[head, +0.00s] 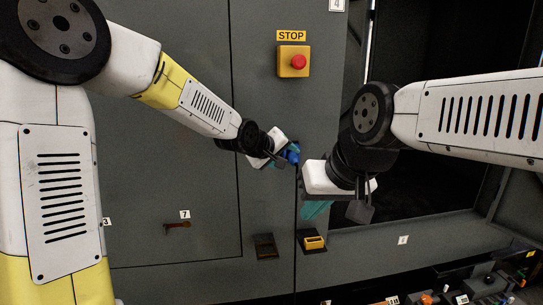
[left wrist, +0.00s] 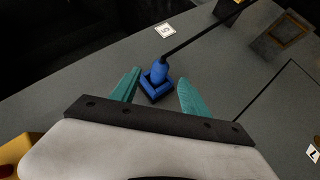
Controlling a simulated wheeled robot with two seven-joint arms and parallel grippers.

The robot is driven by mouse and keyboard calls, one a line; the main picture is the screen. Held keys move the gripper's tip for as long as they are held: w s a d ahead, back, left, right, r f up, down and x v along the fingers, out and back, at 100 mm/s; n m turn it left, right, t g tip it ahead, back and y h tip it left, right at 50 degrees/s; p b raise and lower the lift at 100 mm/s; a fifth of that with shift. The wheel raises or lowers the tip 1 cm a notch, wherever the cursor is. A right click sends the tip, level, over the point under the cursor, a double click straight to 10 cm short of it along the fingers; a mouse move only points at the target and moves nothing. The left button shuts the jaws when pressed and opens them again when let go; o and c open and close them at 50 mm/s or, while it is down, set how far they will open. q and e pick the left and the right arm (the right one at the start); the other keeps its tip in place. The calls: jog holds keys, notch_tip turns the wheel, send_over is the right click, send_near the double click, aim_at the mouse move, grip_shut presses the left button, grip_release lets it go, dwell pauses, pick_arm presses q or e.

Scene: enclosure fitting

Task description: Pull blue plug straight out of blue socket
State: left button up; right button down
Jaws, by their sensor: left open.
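The blue plug (left wrist: 159,72) sits in the square blue socket (left wrist: 157,92) on the grey panel, with a dark cable leaving its end. In the head view the plug (head: 292,157) is small and partly covered by my left gripper (head: 286,150). In the left wrist view my left gripper (left wrist: 160,76) is open, with one teal finger on each side of the plug and a visible gap on both sides. My right gripper (head: 316,209) is just to the right and lower, its teal fingers pointing down; its opening is hidden by its own body.
A yellow stop box (head: 294,62) with a red button is above. A yellow part in a dark holder (head: 314,243) and an empty-looking dark frame (head: 264,246) are below. A red-brown handle (head: 177,225) is at left. A dark open bay (head: 430,190) lies behind my right arm.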

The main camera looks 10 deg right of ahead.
aim_at(294, 162)
pick_arm(q)
jog(key=x, duration=0.5)
jog(key=shift+w+d+f, duration=0.15)
jog(key=shift+w+f, duration=0.1)
jog(key=shift+c, duration=0.2)
grip_shut()
jog(key=shift+s, duration=0.1)
jog(key=shift+s, duration=0.5)
jog(key=shift+s, duration=0.15)
jog(key=shift+s+d, duration=0.15)
jog(key=shift+s, duration=2.15)
